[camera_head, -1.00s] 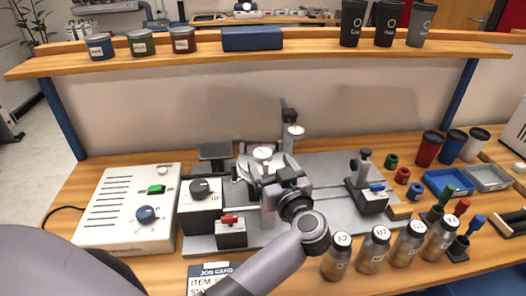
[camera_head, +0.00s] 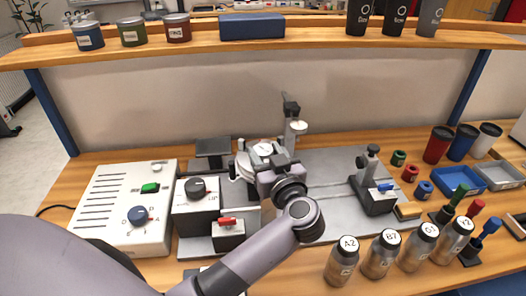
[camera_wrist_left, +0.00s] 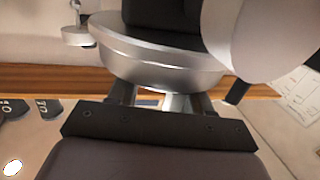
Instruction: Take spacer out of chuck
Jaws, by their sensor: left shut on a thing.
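My left gripper (camera_head: 257,156) is over the machine plate, right of the dark block with the knob, among the metal parts there. It is shut on a small pale thing between its fingers, probably the spacer, which shows only in part in the wrist view (camera_wrist_left: 178,102). In that view the fingers (camera_wrist_left: 165,98) reach beneath a large silver round body (camera_wrist_left: 155,62); I cannot tell if it is the chuck. The chuck is not clearly seen in the head view, where my gripper and arm cover that area. My right gripper is not in view.
A dark block with a knob (camera_head: 197,205) and a red-lever block (camera_head: 228,233) stand left of my arm. Labelled bottles (camera_head: 385,255) line the front right. The white control box (camera_head: 118,205) is at left.

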